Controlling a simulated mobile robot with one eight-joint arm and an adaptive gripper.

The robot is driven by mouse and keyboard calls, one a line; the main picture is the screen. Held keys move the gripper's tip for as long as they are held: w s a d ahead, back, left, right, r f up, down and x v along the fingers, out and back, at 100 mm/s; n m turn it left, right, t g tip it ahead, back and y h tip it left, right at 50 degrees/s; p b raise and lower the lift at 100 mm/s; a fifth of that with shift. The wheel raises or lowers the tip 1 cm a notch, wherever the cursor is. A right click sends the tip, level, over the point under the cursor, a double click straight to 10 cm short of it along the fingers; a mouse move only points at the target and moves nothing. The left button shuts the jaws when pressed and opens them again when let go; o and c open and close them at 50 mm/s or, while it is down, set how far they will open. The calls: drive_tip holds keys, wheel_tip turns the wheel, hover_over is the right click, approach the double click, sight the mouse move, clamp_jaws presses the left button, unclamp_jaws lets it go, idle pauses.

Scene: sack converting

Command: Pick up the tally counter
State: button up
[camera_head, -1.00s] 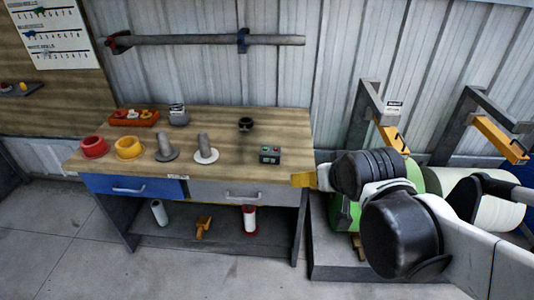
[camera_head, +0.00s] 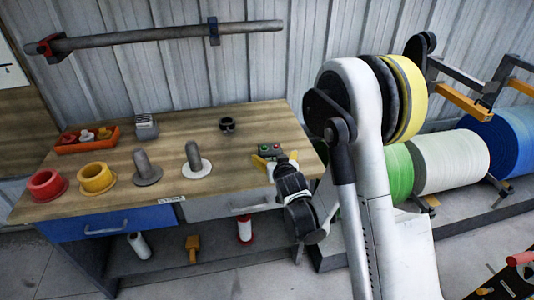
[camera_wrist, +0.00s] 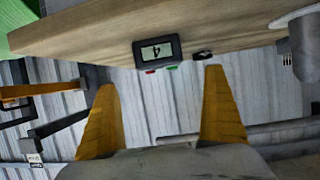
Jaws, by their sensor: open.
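The tally counter is a small dark box with a grey display and red and green buttons. It sits near the right end of the bench top in the head view (camera_head: 270,149). In the wrist view the tally counter (camera_wrist: 140,53) appears at the top centre, its display facing the camera. My gripper (camera_head: 275,161) is open with yellow fingers, close to the counter at the bench's front right. In the wrist view my gripper (camera_wrist: 160,85) is empty, and the counter lies above the gap between the fingertips, seemingly not touching. The fingers partly hide the counter in the head view.
On the wooden bench (camera_head: 190,125) stand a white-based spindle (camera_head: 193,155), a grey spindle (camera_head: 145,170), a yellow ring (camera_head: 97,178), a red ring (camera_head: 46,185), an orange tray (camera_head: 86,142) and a black ring-like piece (camera_head: 227,125). Large rolls (camera_head: 450,160) stand at right.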

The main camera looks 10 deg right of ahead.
sight(271, 151)
drive_tip(key=b+x, duration=0.1)
drive_tip(key=x, duration=0.3)
drive_tip(key=shift+w+d+f, duration=0.1)
drive_tip(key=shift+f, duration=0.1)
drive_tip(key=b+x, duration=0.2)
drive_tip(key=x, duration=0.2)
drive_tip(key=shift+w+f, duration=0.2)
drive_tip(key=shift+w, duration=0.05)
drive_tip(key=shift+w+b, duration=0.3)
drive_tip(key=shift+w, duration=0.15)
drive_tip(key=c, duration=1.4)
